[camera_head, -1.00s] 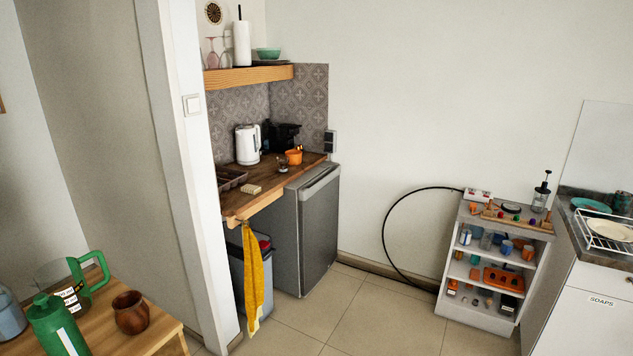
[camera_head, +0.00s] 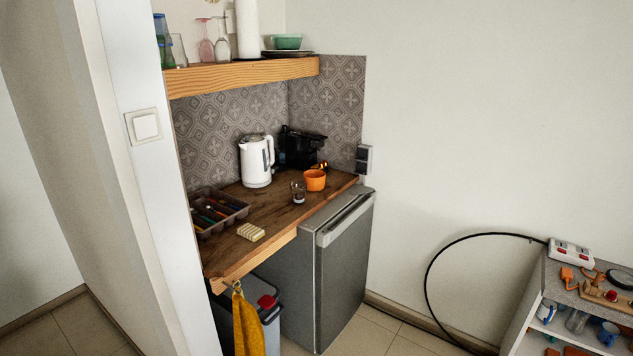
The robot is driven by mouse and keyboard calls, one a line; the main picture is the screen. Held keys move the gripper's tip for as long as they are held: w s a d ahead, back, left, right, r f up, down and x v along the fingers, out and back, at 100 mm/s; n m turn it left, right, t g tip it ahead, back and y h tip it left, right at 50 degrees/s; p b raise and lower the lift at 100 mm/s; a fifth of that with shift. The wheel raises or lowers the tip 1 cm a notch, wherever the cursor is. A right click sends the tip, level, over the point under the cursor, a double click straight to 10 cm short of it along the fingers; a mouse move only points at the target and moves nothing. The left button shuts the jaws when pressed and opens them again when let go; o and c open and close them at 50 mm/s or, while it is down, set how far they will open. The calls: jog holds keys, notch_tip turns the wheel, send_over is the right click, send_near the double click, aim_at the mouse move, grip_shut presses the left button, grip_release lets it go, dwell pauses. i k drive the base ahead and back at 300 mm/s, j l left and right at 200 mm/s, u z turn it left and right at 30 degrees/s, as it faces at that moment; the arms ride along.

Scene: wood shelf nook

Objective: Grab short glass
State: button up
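A short clear glass (camera_head: 298,192) stands on the wooden counter (camera_head: 274,212), just left of an orange cup (camera_head: 315,180) and in front of the white kettle (camera_head: 257,161). More glassware stands on the wooden shelf above, including a clear glass (camera_head: 179,50) beside a blue and green one (camera_head: 163,42) and upturned stemmed glasses (camera_head: 222,45). My gripper is not in view.
A cutlery tray (camera_head: 217,212) and a small pale block (camera_head: 251,232) lie on the counter. A small grey fridge (camera_head: 343,265) stands under its right end. A wall (camera_head: 130,190) juts out at left. A low shelf unit (camera_head: 530,312) stands at right, with open floor between.

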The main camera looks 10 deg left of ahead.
aim_at(298, 189)
jog(key=i+u, duration=0.4)
jog(key=i+l+u, duration=0.5)
jog(key=i+u, duration=0.25)
jog(key=i+l+u, duration=0.2)
jog(key=l+u, duration=0.15)
jog(key=i+l+u, duration=0.2)
jog(key=l+u, duration=0.2)
jog(key=i+l+u, duration=0.15)
jog(key=l+u, duration=0.2)
jog(key=l, duration=0.15)
jog(key=i+l+u, duration=0.1)
jog(key=l+u, duration=0.3)
jog(key=l, duration=0.15)
jog(key=l+u, duration=0.35)
jog(key=l, duration=0.2)
